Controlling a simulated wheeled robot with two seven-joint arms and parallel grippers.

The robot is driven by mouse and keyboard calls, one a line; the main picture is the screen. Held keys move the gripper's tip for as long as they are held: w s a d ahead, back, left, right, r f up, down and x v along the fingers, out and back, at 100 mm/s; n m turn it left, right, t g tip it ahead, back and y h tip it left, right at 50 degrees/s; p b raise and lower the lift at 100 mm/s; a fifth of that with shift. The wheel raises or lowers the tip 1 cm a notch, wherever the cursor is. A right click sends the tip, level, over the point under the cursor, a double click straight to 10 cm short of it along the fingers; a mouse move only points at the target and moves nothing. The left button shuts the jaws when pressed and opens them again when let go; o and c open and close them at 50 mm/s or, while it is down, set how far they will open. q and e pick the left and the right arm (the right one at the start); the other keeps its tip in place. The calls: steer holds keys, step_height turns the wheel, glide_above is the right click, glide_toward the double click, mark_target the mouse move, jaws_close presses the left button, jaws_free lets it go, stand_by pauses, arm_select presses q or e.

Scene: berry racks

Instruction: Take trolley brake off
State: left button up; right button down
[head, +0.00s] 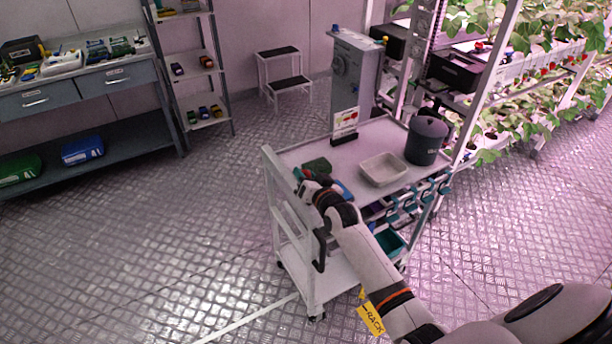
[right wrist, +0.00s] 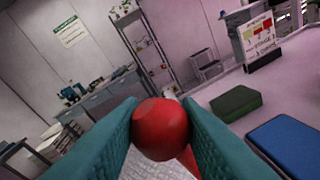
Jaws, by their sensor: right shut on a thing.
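The white trolley (head: 328,155) stands in the middle of the head view, with a raised end frame on its left side. My right gripper (head: 303,175) is at that left end, at about the height of the top shelf. In the right wrist view its teal fingers (right wrist: 160,125) are shut on a round red knob (right wrist: 161,128), with a red stem running down below it. The knob is mostly hidden by the gripper in the head view. The trolley's brake is not otherwise clear to see. My left gripper is not in view.
The trolley's top holds a green box (right wrist: 235,103), a blue box (right wrist: 288,143), a pale tray (head: 383,182) and a dark bucket (head: 427,142). Plant racks (head: 480,90) stand close on the right. A workbench (head: 85,75) is at far left. The metal floor left of the trolley is clear.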

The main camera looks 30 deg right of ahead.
steer(key=shift+a, duration=0.1)
steer(key=c, duration=1.1)
jaws_free()
steer(key=shift+w+f, duration=0.1)
steer(key=s, duration=0.4)
steer(key=s+r+b, duration=0.1)
steer(key=s, duration=0.3)
steer(key=s+r, duration=0.1)
steer(key=s, duration=0.3)
steer(key=shift+a, duration=0.2)
